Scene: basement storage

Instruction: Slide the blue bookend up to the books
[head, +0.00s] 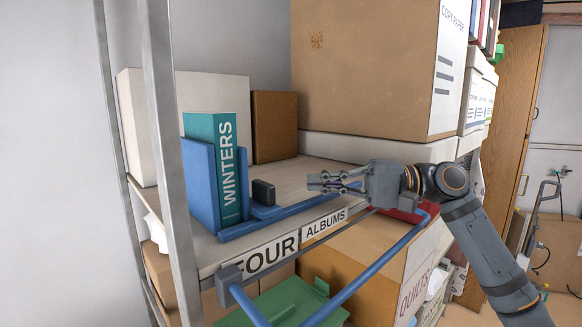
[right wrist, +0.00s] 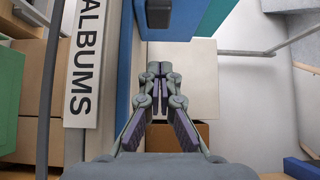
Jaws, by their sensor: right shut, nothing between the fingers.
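In the head view a blue upright panel, which looks like the blue bookend (head: 200,187), stands at the left of the shelf. A taller teal book (head: 228,175) marked WINTERS stands against or close behind it; I cannot tell whether they touch. In the right wrist view blue (right wrist: 181,14) and teal (right wrist: 217,14) surfaces show at the top. My right gripper (head: 316,183) is over the shelf's front part, right of the book and clear of it. Its fingers are shut and empty, also in the right wrist view (right wrist: 159,72). My left gripper is out of view.
A small black block (head: 263,192) stands right of the book. A blue strip (head: 290,210) runs along the shelf front. A brown box (head: 274,126) and white box stand behind. A large carton (head: 370,65) is above right. A metal post (head: 168,150) stands left.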

